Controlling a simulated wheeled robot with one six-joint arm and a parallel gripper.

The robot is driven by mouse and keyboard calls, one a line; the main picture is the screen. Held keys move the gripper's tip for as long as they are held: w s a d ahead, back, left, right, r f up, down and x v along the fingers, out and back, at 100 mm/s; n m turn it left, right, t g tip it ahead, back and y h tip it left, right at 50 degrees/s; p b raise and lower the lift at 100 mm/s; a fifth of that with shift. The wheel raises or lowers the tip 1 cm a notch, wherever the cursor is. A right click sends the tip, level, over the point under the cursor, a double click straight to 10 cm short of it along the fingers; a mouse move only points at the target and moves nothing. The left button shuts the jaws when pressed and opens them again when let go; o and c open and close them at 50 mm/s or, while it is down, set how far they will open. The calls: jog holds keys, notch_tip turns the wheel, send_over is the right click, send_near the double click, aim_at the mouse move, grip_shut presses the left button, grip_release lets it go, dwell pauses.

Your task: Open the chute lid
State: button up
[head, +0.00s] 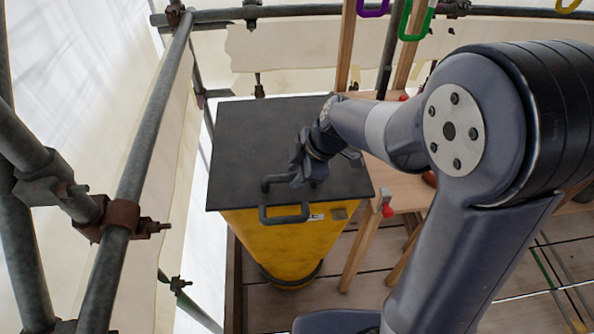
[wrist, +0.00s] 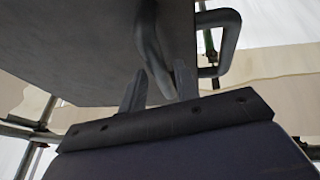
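A dark, flat lid (head: 262,135) lies shut across the top of the yellow chute (head: 280,240); its underside or face fills the upper left of the wrist view (wrist: 80,40). A dark bar handle (head: 272,181) stands on the lid near its front edge, and it shows in the wrist view (wrist: 150,45). My gripper (head: 303,180) is at this handle, at the lid's front. In the wrist view my two fingers (wrist: 160,80) stand apart, with the handle bar between them. Whether they touch it is unclear.
A second handle (head: 284,215) sticks out from the chute's front below the lid. A wooden bench (head: 400,175) stands right of the chute. Scaffold tubes (head: 140,170) rise at the left. Coloured carabiners (head: 415,20) hang at the top.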

grip_shut()
jog(key=shift+r, duration=0.15)
